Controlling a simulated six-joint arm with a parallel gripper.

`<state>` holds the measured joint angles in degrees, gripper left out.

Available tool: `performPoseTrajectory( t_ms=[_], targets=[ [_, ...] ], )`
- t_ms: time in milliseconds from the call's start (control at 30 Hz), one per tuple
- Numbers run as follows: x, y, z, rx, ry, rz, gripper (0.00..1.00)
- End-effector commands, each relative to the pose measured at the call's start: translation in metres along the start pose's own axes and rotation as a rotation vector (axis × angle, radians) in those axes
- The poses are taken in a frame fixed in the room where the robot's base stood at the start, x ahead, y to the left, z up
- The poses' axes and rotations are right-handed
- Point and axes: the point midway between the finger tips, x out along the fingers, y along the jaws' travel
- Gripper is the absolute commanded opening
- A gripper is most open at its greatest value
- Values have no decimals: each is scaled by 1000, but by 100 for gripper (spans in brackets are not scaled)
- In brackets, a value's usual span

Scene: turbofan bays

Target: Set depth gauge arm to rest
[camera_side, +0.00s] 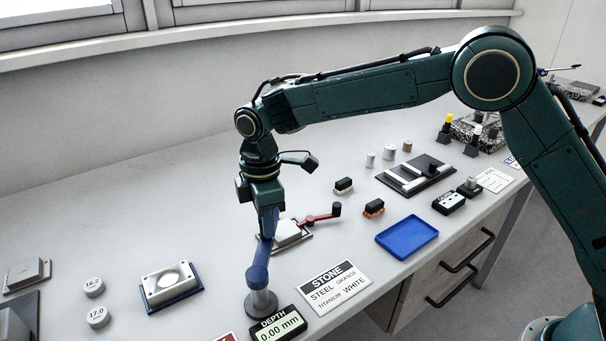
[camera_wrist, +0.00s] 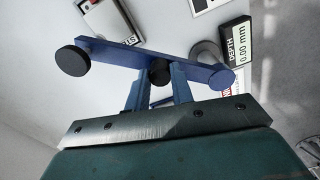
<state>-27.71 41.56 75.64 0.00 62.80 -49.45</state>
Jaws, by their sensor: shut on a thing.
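The depth gauge has a blue arm (camera_side: 257,268) on a short grey post (camera_side: 262,302). Its display (camera_side: 279,325) reads 0.00 mm. In the wrist view the blue arm (camera_wrist: 122,53) spans from its pivot end at the right, beside the display (camera_wrist: 237,48), to a black round piece (camera_wrist: 70,60) at the left end. My gripper (camera_side: 268,222) points down over the arm. In the wrist view my gripper (camera_wrist: 157,82) is shut on the arm at a black knob (camera_wrist: 160,72) partway along it. The side view partly hides the arm behind my gripper.
A grey block with a red, black-knobbed lever (camera_side: 321,216) is close to the right of my gripper. A STONE card (camera_side: 336,287) lies right of the gauge. A blue tray (camera_side: 407,237) is farther right. A blue-edged white fixture (camera_side: 171,285) and round pieces (camera_side: 95,302) stand left.

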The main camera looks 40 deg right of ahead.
Motion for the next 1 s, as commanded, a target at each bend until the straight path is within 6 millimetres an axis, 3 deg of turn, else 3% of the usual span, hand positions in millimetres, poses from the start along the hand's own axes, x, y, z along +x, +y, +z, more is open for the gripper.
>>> performPoseTrajectory(
  t_ms=[700,1000],
  targets=[
    [0,10,-51,-546,0,1,0],
    [-1,8,-63,-676,1,1,0]
  ],
)
